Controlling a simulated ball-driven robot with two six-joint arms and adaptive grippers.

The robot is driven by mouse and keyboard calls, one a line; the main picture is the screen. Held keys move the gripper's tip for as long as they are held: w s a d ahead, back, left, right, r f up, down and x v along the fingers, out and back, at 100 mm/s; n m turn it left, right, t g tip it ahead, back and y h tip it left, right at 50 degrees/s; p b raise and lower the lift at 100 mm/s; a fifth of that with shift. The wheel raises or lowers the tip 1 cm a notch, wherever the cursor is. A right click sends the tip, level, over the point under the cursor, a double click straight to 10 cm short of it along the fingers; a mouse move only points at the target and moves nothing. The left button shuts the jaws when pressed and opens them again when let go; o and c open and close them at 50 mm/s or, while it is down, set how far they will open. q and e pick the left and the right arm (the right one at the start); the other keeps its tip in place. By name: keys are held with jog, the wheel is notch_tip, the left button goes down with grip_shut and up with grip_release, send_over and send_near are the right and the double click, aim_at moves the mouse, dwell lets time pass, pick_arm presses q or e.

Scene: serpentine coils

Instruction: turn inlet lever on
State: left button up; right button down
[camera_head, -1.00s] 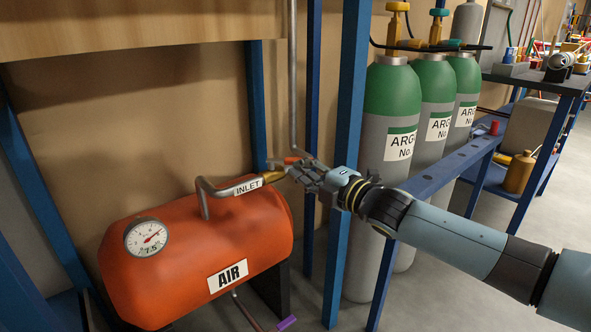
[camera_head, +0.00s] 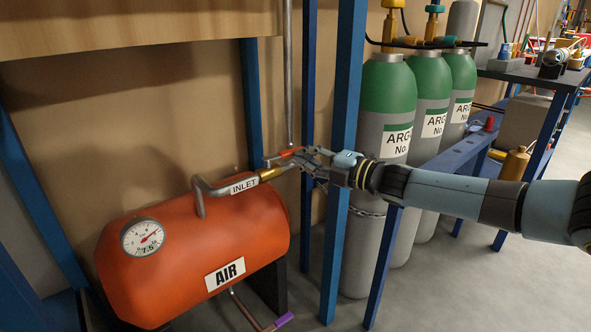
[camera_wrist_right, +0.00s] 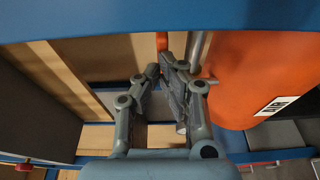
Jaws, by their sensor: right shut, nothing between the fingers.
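The orange air tank (camera_head: 200,240) carries a grey inlet pipe (camera_head: 203,200) labelled INLET, ending in a brass fitting (camera_head: 268,174). The red inlet lever (camera_head: 287,152) shows just above and beyond the fitting, partly hidden by my fingers. My right gripper (camera_head: 299,160) is shut and empty, with its fingertips close by the lever; I cannot tell whether they touch it. In the right wrist view the lever appears as a red piece (camera_wrist_right: 162,41) just past the fingertips (camera_wrist_right: 163,68), beside the grey pipe (camera_wrist_right: 197,48). My left gripper is out of view.
A blue post (camera_head: 345,150) stands close to my right gripper. Green-topped argon cylinders (camera_head: 388,90) and a blue rail (camera_head: 455,158) are to the right. A wooden panel (camera_head: 140,28) overhangs the tank. A round gauge (camera_head: 143,237) sits on the tank's left end.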

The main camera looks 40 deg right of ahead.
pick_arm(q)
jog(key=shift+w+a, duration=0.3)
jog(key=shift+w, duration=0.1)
pick_arm(e)
jog(key=shift+w+d, duration=0.35)
jog(key=shift+w, duration=0.1)
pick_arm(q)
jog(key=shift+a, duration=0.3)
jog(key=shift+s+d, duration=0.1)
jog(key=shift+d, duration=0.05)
